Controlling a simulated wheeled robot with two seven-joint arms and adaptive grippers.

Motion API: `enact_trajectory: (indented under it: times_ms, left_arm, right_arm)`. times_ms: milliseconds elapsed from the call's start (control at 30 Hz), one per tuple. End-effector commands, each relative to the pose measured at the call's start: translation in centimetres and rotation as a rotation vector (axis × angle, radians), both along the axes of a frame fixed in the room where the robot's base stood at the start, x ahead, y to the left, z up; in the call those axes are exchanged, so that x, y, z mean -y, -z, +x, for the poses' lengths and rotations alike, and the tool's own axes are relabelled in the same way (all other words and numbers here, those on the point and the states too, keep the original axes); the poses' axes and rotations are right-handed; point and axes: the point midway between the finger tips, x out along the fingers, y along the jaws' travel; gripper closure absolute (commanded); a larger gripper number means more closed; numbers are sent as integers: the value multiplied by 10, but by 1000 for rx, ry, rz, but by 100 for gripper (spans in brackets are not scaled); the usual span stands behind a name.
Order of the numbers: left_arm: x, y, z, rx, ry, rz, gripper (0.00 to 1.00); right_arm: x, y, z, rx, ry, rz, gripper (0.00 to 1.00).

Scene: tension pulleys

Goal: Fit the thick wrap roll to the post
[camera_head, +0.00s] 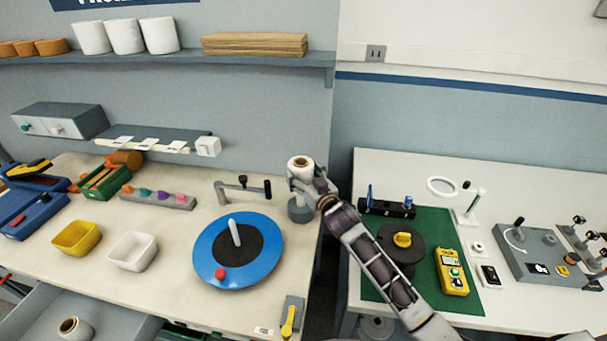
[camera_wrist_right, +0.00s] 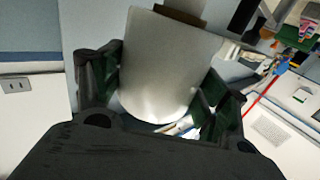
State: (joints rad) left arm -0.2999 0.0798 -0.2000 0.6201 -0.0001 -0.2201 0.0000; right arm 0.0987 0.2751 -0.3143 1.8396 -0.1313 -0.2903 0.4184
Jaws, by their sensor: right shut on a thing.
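My right gripper (camera_head: 303,178) is shut on a white wrap roll (camera_head: 300,163) with a brown core, held upright at the right end of the left bench. The roll (camera_wrist_right: 168,70) fills the middle of the right wrist view, between the two dark fingers of the gripper (camera_wrist_right: 160,95). A grey round base (camera_head: 300,210) stands just below it; I cannot tell whether they touch. A white post (camera_head: 234,232) rises, slightly tilted in the picture, from the blue turntable (camera_head: 208,258) to the left, with nothing around it. Another wrap roll (camera_head: 70,326) lies in the open drawer. My left gripper is out of view.
A grey arm fixture (camera_head: 240,188) stands behind the turntable. Yellow (camera_head: 77,238) and white (camera_head: 132,250) bins sit to its left. A yellow-handled tool (camera_head: 289,318) is at the front edge. A gap separates the right bench, with its green mat (camera_head: 432,226).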

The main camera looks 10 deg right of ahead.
Motion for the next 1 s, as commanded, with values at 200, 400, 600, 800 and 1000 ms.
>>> enact_trajectory:
  times_ms: [200,400,600,800,1000]
  left_arm:
    - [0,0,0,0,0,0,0]
    - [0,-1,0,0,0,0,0]
    - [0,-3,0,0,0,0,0]
    - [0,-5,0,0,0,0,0]
    - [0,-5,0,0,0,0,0]
  right_arm:
    - [0,-2,0,3,0,1,63]
    - [0,-2,0,3,0,1,63]
    - [0,-2,0,3,0,1,63]
    - [0,-2,0,3,-1,1,63]
    - [0,-2,0,3,0,0,63]
